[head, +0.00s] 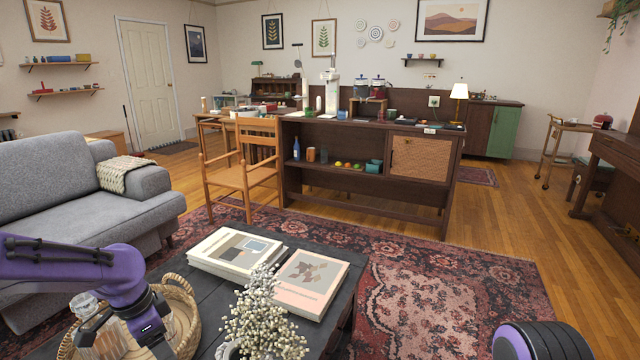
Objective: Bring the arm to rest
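My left arm, purple and black, comes in from the left and bends down over a round wicker tray (188,290) on the dark coffee table. My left gripper (122,335) is low over the tray, beside glass vessels (84,304) standing in it. Its fingers are partly hidden and near the bottom edge, so I cannot tell whether it is open or whether it touches anything. A purple and black rounded part of my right arm shows at the bottom right corner. My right gripper is out of view.
Two large books (236,252) (311,282) lie on the coffee table (343,312). A vase of small white flowers (262,318) stands at its front. A grey sofa (70,200) is at left. The patterned rug (440,290) to the right is clear. A wooden chair (245,175) and dark sideboard (370,140) stand beyond.

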